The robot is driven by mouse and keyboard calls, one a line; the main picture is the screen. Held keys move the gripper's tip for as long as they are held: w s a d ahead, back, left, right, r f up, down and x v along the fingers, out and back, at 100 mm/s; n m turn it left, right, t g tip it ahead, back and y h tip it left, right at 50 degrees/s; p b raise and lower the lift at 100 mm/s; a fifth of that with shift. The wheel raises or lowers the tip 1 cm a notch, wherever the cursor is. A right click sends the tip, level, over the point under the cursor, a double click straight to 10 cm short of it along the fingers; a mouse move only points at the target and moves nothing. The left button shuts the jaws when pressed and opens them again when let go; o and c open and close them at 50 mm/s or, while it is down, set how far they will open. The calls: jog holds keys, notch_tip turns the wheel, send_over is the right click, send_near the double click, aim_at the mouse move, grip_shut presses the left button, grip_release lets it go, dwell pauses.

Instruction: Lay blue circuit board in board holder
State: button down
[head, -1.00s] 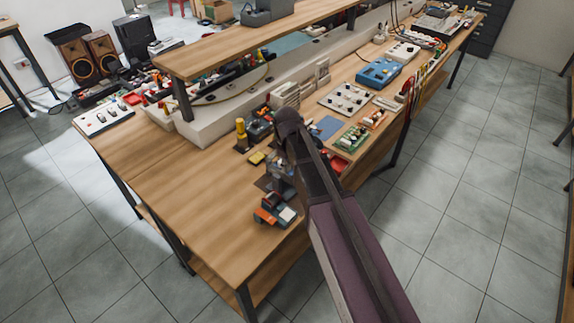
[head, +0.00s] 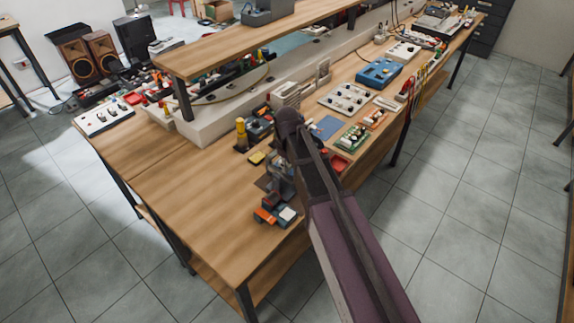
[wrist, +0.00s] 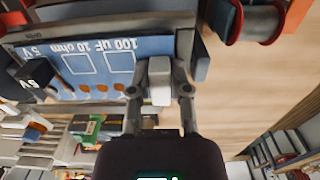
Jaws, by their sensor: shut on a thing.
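The blue circuit board (wrist: 85,68) shows at the upper left of the wrist view, with white printing such as "100 uF 10 ohm" and "5V". My gripper (wrist: 160,82) is shut on a pale grey block-like part at the board's right edge. A dark grey frame (wrist: 100,24), which looks like the board holder, runs along the board's far side, with an upright part near its right end. I cannot tell whether the board rests in it or hangs above it. In the head view my gripper (head: 282,190) is over the near bench end, and my arm hides much there.
In the head view an orange and grey item (head: 265,215) lies near the front bench edge. A yellow-topped post (head: 241,132) stands behind. The bench's left part is bare wood.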

jog(key=shift+f, duration=0.15)
dwell(0.3)
jog(key=shift+c, duration=2.4)
grip_release()
jog(key=o, duration=0.4)
jog(key=shift+r+p, duration=2.9)
jog(key=shift+r, duration=0.15)
